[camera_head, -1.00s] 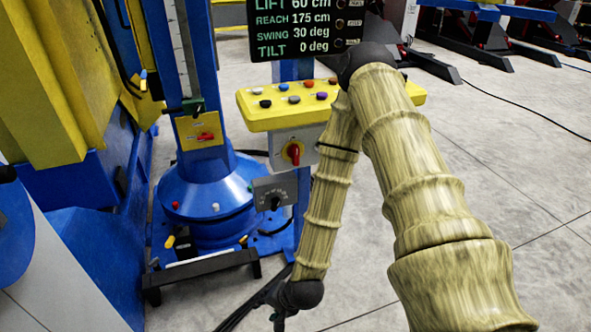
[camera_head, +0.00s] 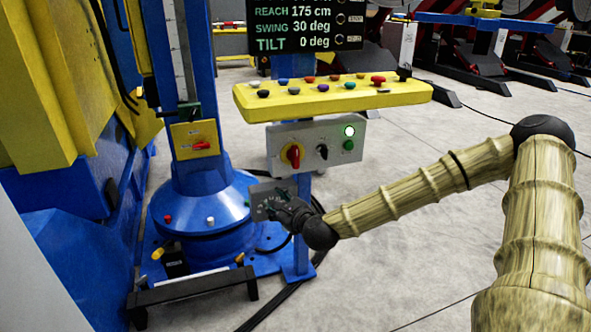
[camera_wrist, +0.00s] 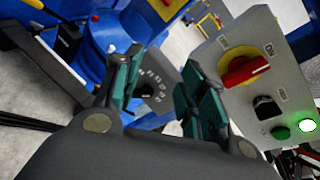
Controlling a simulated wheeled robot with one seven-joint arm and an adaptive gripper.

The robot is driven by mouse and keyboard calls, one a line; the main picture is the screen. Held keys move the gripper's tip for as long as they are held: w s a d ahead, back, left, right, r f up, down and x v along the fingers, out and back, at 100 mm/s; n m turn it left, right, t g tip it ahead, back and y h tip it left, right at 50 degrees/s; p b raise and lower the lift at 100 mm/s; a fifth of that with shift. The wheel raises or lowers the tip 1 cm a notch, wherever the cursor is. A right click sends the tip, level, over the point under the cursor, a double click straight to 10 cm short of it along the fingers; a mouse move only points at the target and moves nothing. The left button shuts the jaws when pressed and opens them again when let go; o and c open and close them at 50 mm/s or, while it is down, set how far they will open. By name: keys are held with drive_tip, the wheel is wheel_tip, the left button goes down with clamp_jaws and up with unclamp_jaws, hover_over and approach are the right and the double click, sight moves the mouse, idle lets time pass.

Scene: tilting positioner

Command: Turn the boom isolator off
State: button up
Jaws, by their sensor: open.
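Two red rotary handles are in the head view, and I cannot read which is marked boom. One red handle (camera_head: 292,155) stands upright on the grey panel under the yellow console; in the wrist view this handle (camera_wrist: 245,71) sits on a yellow disc, right of my fingers, one end near a label like "ON". The other red handle (camera_head: 201,146) lies about level on a yellow plate on the blue column. My gripper (camera_head: 283,207) is open and empty, below the grey panel, in front of a small grey dial plate. That dial plate (camera_wrist: 152,88) shows between my fingers (camera_wrist: 163,80).
The grey panel also bears a black selector (camera_head: 322,152) and a lit green lamp (camera_head: 349,131). The yellow console (camera_head: 330,100) with several coloured buttons juts out above. The blue column base (camera_head: 205,205) stands left.

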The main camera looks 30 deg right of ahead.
sight(297, 160)
drive_tip(key=d+r+m+t+h+b, duration=0.1)
drive_tip(key=d+r+m+h+b, duration=0.1)
drive_tip(key=d+r+m, duration=0.3)
drive_tip(key=d+r+m+t+h+b, duration=0.1)
drive_tip(key=d+m+h+b, duration=0.15)
drive_tip(key=d, duration=0.35)
drive_tip(key=shift+m, duration=0.25)
drive_tip(key=shift+f+b+x, duration=0.2)
drive_tip(key=shift+b+x, duration=0.15)
drive_tip(key=shift+x, duration=5.3)
drive_tip(key=shift+c, duration=0.5)
clamp_jaws()
